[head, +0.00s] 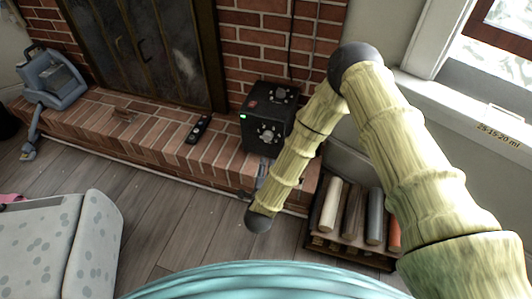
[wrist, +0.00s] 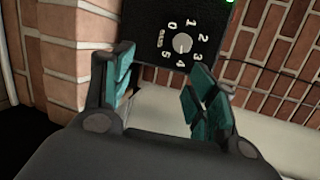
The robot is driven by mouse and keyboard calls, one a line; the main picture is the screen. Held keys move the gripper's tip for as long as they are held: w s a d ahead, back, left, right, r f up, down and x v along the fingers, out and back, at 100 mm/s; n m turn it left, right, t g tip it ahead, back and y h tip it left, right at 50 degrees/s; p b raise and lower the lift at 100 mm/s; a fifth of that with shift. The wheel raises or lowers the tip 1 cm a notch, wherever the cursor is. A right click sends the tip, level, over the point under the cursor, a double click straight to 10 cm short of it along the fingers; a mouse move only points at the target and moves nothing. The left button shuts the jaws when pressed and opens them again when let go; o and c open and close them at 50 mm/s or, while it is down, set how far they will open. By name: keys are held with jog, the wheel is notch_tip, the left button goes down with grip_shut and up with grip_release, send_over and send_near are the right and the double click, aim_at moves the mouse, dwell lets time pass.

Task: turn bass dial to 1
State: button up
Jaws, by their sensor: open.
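A black box (head: 262,122) with a small green light stands on the brick hearth in the head view. It has one pale dial (head: 267,132) on its front and another (head: 283,95) on its top. In the wrist view, a black face of the box (wrist: 148,15) shows a round light dial (wrist: 182,43) ringed by the numbers 0 to 5. The small label beside it is too blurred to read, and the dial's setting is unclear. My gripper (wrist: 162,66) is open and empty, its teal-padded fingers below the dial and apart from it.
A remote (head: 199,129) lies on the brick hearth (head: 150,125) left of the box. A blue-grey appliance (head: 52,80) stands at the hearth's left end. A crate of logs (head: 350,252) is on the floor to the right. A spotted grey seat (head: 60,245) is at lower left.

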aim_at(267, 139)
jog(key=w+m+h+b, duration=0.1)
jog(key=w+m+b, duration=0.1)
jog(key=w+b, duration=0.1)
jog(key=w+m+t+h+b, duration=0.1)
jog(key=w+m+b, duration=0.2)
jog(key=w, duration=0.3)
jog(key=w+m+t+h+b, duration=0.1)
jog(key=w+m+h+b, duration=0.1)
jog(key=w+m+b, duration=0.1)
jog(key=shift+a+b+x, duration=0.2)
jog(key=shift+b+x, duration=0.55)
jog(key=shift+x, duration=0.4)
jog(key=shift+f, duration=0.1)
jog(key=shift+c, duration=0.2)
jog(key=c, duration=1)
